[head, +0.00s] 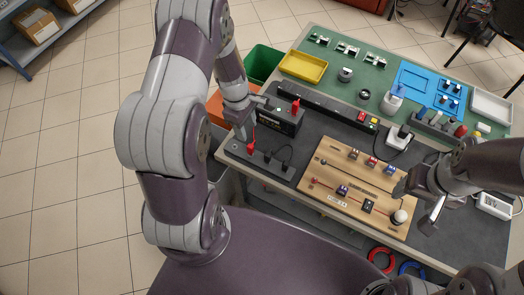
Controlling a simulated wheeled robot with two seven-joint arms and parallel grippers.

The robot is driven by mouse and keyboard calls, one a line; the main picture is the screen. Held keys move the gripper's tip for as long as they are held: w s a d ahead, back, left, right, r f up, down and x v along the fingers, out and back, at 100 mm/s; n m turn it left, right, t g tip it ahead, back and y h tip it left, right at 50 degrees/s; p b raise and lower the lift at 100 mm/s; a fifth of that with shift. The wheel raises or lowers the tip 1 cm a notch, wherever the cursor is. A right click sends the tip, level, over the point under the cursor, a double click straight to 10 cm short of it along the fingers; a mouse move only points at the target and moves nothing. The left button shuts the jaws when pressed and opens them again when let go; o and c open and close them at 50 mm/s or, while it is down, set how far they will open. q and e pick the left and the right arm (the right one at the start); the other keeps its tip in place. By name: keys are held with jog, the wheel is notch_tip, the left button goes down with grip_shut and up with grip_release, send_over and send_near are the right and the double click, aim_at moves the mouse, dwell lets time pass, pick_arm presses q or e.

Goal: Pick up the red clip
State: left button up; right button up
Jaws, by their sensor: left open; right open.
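A small red clip-like piece (251,146) stands at the left end of a dark bar on the grey mat, just below my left gripper. A second red piece (295,106) stands upright on a black box (282,119) to the right of that gripper. I cannot tell for sure which is the red clip. My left gripper (249,125) is open and points down close above the first red piece. I cannot tell whether it touches the piece. My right gripper (416,204) is open over the right edge of the wooden board.
The wooden board (329,204) carries several small blocks and a red-handled rod. A yellow tray (304,66), blue tray (413,78) and white tray (490,106) lie on the green mat behind. Green and orange bins stand at the table's left edge.

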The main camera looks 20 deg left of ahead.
pick_arm(q)
send_over(250, 146)
jog(key=a, duration=0.2)
notch_tip(250, 146, down, 4)
jog(key=d+f, duration=0.1)
jog(key=d+f+p, duration=0.1)
jog(key=f, duration=0.1)
jog(key=shift+w+f, duration=0.15)
jog(key=shift+f, duration=0.05)
notch_tip(250, 146, down, 5)
jog(key=shift+r+p, duration=0.2)
jog(key=shift+p, duration=0.1)
jog(key=shift+d+r, duration=0.1)
jog(key=shift+d, duration=0.05)
jog(key=shift+c, duration=0.6)
jog(key=c, duration=0.6)
grip_shut()
pick_arm(e)
jog(key=shift+a+r, duration=0.35)
jog(key=shift+r, duration=0.55)
